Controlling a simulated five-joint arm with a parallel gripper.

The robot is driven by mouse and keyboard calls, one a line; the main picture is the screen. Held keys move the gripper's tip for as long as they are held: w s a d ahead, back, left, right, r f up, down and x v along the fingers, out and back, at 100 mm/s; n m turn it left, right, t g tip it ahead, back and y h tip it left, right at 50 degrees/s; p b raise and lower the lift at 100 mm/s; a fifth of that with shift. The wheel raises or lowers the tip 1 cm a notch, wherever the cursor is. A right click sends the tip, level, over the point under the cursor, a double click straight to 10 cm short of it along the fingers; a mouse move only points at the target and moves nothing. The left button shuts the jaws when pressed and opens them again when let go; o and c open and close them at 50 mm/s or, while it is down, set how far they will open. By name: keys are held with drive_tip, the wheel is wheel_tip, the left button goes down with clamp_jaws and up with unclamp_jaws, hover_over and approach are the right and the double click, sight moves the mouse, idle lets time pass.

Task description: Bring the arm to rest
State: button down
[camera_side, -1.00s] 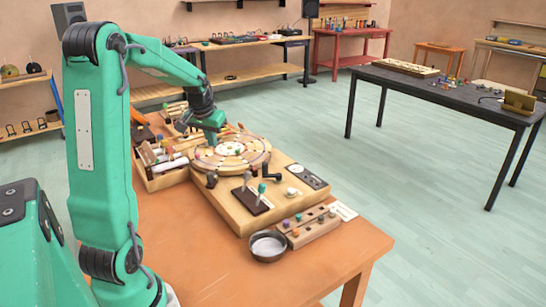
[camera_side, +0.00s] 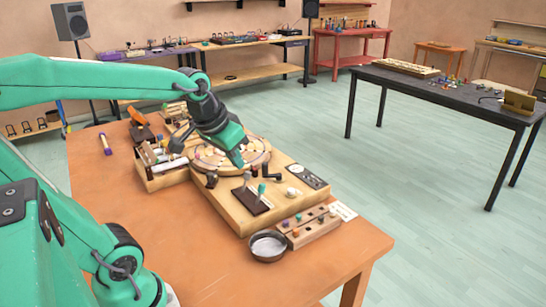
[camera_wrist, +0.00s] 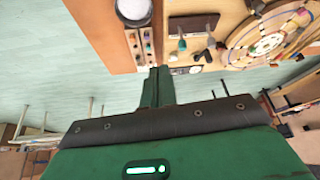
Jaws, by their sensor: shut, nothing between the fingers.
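My gripper (camera_side: 240,162) is shut and empty. In the side view it hangs tilted down to the right, in front of the round segmented wooden disc (camera_side: 257,157) and hiding part of it. In the wrist view my gripper (camera_wrist: 159,70) points up the picture, its fingers together. There the disc (camera_wrist: 270,42) is at the upper right and a metal bowl (camera_wrist: 133,10) at the top. My arm reaches across the left of the side view, its forearm nearly level. Whether the fingertips touch anything is hard to tell; they appear above the board.
The wooden board (camera_side: 237,212) carries levers (camera_side: 262,189) and knobs. In front are a metal bowl (camera_side: 267,246) and a peg block (camera_side: 306,228). A tray of sticks (camera_side: 153,180) is left of the disc. The orange table (camera_side: 190,255) is clear at the front.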

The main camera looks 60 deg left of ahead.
drive_tip(key=s+d+f+m+h, duration=0.1)
drive_tip(key=s+d+m, duration=0.1)
drive_tip(key=s+d, duration=0.4)
drive_tip(key=shift+s+d+t, duration=0.15)
drive_tip(key=shift+d+t, duration=0.15)
drive_tip(key=shift+d, duration=0.05)
